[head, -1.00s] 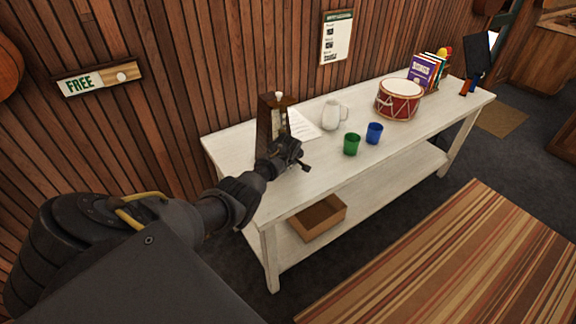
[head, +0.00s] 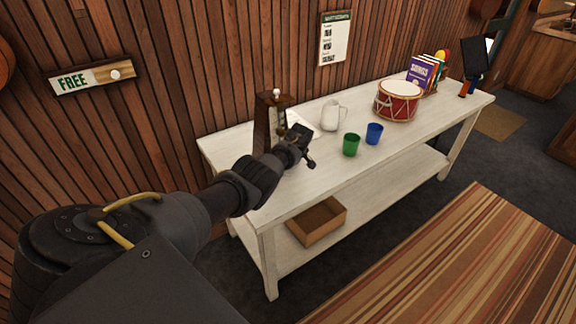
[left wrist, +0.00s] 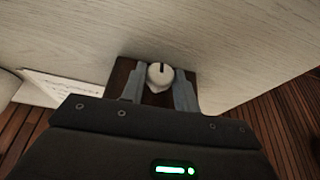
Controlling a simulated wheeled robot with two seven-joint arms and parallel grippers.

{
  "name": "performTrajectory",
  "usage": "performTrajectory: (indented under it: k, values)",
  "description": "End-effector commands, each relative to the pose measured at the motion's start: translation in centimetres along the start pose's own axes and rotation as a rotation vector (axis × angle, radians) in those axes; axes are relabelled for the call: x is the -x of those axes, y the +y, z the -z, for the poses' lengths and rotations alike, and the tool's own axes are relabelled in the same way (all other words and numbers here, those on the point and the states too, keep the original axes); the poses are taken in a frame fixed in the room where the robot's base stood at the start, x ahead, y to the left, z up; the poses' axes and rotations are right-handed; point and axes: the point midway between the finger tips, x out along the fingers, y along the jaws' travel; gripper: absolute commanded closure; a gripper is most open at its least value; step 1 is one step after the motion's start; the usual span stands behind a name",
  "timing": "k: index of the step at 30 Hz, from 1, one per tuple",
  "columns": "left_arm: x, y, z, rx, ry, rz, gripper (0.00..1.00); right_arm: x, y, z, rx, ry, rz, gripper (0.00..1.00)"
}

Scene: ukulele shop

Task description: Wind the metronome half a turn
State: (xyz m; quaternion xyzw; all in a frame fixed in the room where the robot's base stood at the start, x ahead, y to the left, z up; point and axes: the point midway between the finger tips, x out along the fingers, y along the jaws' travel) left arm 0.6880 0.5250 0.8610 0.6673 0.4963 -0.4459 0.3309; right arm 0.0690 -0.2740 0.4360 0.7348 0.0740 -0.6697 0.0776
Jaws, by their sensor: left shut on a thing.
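The metronome (head: 268,125) is a dark brown wooden pyramid with a white knob on top, standing upright at the left end of the white table. In the left wrist view, a round white winding knob (left wrist: 160,80) with a dark line mark sits against the brown body of the metronome (left wrist: 122,76). My left gripper (left wrist: 160,72) has one finger on each side of that knob and is shut on it. In the head view, my left gripper (head: 297,142) is at the metronome's near side and hides its lower part and the winding knob. My right gripper is in neither view.
On the white table (head: 330,170) are a white sheet, a white mug (head: 330,116), a green cup (head: 351,144), a blue cup (head: 374,133), a red drum (head: 397,101) and books (head: 421,72). A wooden box (head: 316,222) is on the lower shelf. The wall is close behind.

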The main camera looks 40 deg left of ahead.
Motion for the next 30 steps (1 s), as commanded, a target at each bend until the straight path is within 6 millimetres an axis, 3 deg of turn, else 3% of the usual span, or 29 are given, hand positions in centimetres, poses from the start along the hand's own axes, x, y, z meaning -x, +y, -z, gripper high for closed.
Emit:
performTrajectory:
  k: [2,3,8,20,30]
  values:
    - [-0.1,-0.1,0.0,0.0,-0.001,0.001,0.92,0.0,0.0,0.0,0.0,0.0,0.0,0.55]
    - [-0.1,-0.1,0.0,0.0,-0.001,0.001,0.68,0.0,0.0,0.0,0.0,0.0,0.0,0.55]
    - [-0.1,0.0,0.0,0.0,-0.001,0.0,0.49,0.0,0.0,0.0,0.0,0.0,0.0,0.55]
    - [0.9,0.0,0.1,0.0,0.002,-0.002,0.49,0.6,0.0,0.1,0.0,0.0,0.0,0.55]
    - [6.3,0.0,0.1,0.0,0.002,-0.004,0.49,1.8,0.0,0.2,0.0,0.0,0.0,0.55]
